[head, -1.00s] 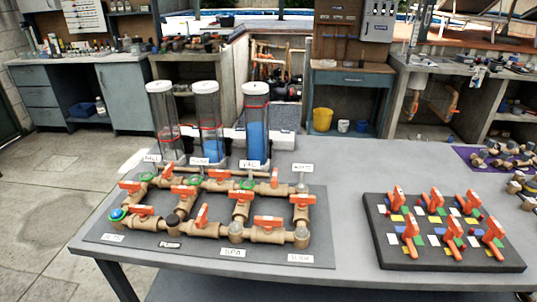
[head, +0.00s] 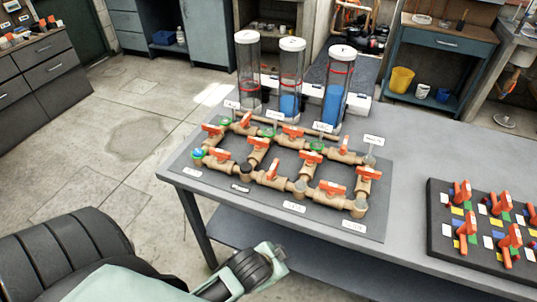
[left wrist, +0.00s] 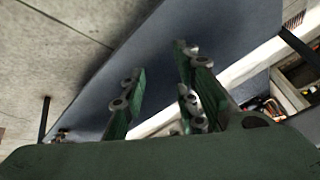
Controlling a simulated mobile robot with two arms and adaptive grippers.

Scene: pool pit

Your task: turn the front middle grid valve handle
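The valve grid of tan pipes with orange handles stands on a dark board (head: 375,232) on the grey table in the head view. The front middle valve handle (head: 272,169) is orange and sticks up at a slant between a black cap and a grey cap on the front row. My left arm comes in from the lower left, its wrist end in front of the table's front edge, clear of the valves. In the left wrist view my left gripper (left wrist: 160,68) has its green fingers apart with nothing between them. My right gripper is not in view.
Three clear cylinders (head: 292,80) with white lids stand behind the grid. A black board (head: 440,240) with several orange handles lies to the right. The table's front edge (head: 200,205) lies between my arm and the grid.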

